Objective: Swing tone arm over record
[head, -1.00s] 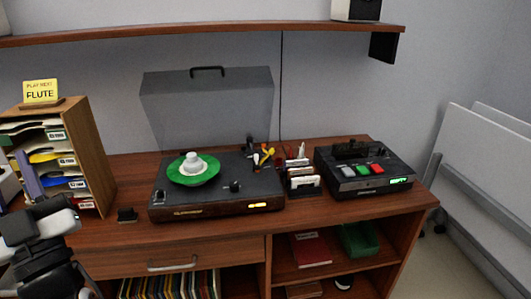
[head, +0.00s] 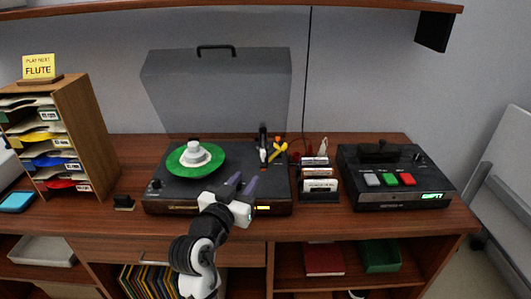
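The turntable (head: 165,203) is a dark deck with its clear grey lid raised behind it. A green record (head: 209,163) lies on it at the left, with a white clamp (head: 194,152) on its centre. The tone arm (head: 263,150) is at the back right of the deck, right of the record and apart from it; a yellow part (head: 278,151) shows beside its dark post. My gripper (head: 244,181) is over the front right of the deck, in front of the tone arm and apart from it. Its two dark fingers are spread with nothing visible between them.
A box with red, green and grey buttons (head: 368,199) reading "EMPTY" stands at the right. A small card rack (head: 319,193) stands close to the turntable's right side. A wooden sleeve rack (head: 88,125) with a "FLUTE" sign (head: 38,68) stands at the left.

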